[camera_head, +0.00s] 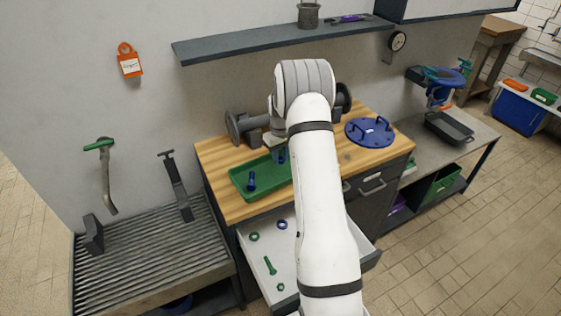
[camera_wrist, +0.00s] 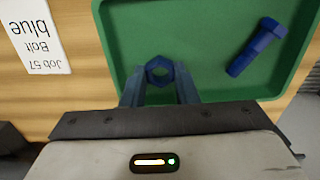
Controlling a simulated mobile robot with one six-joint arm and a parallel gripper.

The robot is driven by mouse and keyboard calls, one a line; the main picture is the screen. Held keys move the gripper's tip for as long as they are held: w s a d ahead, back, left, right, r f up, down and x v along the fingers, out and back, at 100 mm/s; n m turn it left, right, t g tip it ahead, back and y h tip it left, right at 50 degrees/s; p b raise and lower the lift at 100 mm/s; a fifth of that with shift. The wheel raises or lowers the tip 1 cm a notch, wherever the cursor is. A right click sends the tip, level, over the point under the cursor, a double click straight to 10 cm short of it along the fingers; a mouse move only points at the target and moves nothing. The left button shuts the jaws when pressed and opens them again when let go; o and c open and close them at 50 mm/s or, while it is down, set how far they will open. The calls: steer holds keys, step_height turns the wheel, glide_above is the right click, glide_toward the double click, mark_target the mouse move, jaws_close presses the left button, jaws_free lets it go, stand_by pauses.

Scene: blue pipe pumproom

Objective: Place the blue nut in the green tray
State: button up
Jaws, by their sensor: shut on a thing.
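The blue nut (camera_wrist: 151,65) is a hexagonal ring between the fingertips of my gripper (camera_wrist: 160,88) in the wrist view. My gripper is shut on it. The nut shows over the floor of the green tray (camera_wrist: 205,50), near the tray's edge on my gripper's side. I cannot tell how high it is above the floor. The tray also shows in the head view (camera_head: 240,180), on the wooden worktop, partly hidden by my arm. A blue bolt lies in the tray in the wrist view (camera_wrist: 257,47) and shows in the head view (camera_head: 251,182).
A white card (camera_wrist: 35,35) reading "Job 57 Bolt blue" lies beside the tray. An open drawer (camera_head: 262,212) below holds a blue ring and several green parts.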

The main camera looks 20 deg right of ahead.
mark_target(281, 158)
steer(key=shift+s+f+p, duration=0.1)
steer(key=shift+f+p, duration=0.4)
steer(key=shift+f, duration=1.3)
steer(key=shift+f, duration=0.1)
steer(key=o, duration=1)
